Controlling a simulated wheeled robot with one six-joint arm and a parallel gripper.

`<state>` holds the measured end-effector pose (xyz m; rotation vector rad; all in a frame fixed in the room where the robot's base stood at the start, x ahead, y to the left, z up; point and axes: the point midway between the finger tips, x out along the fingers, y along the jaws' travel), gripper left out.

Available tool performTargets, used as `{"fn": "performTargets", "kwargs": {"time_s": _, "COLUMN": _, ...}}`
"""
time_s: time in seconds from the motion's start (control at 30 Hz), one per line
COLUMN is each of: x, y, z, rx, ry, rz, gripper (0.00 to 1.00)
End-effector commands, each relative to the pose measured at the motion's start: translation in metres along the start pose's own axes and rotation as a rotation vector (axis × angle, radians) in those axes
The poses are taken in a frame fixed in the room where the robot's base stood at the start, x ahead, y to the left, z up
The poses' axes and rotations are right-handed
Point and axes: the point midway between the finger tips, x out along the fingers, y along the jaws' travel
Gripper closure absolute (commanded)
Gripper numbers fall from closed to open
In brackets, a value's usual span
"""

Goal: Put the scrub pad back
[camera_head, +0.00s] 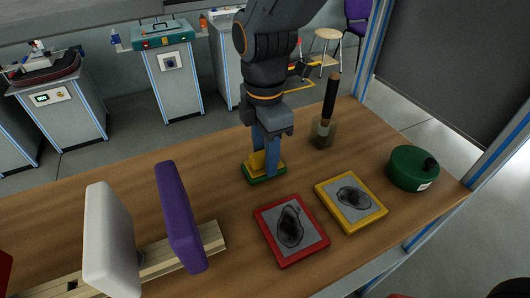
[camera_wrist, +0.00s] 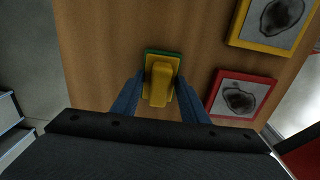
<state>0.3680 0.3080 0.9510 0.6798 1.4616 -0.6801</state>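The scrub pad has a yellow handle and body over a green base (camera_head: 265,175). It sits flat on the wooden table (camera_head: 200,165), left of the red-framed panel; it also shows in the wrist view (camera_wrist: 160,80). My gripper (camera_head: 267,160) points straight down over it, with its blue fingers low on either side of the yellow handle. In the wrist view my gripper (camera_wrist: 160,83) straddles the handle, with some space showing between the handle and the fingers.
Red-framed (camera_head: 313,245) and yellow-framed (camera_head: 376,205) panels with black smudges lie right of the pad. A dark-handled brush (camera_head: 328,110) stands behind, and a green round container (camera_head: 412,168) is at right. White (camera_head: 108,240) and purple (camera_head: 180,215) upright pads stand at left.

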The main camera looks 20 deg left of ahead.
Motion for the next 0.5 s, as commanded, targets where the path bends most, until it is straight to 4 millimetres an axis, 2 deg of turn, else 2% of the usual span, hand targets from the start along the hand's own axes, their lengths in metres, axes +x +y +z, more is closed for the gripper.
{"fn": "performTargets", "kwargs": {"time_s": 0.13, "x": -0.005, "y": 0.0, "z": 0.0, "rx": 0.0, "ry": 0.0, "rz": 0.001, "gripper": 0.6}}
{"fn": "performTargets", "kwargs": {"time_s": 0.23, "x": -0.017, "y": 0.001, "z": 0.0, "rx": 0.0, "ry": 0.0, "rz": 0.005, "gripper": 0.6}}
{"fn": "performTargets", "kwargs": {"time_s": 0.5, "x": -0.072, "y": 0.002, "z": 0.0, "rx": 0.0, "ry": 0.0, "rz": 0.006, "gripper": 0.6}}
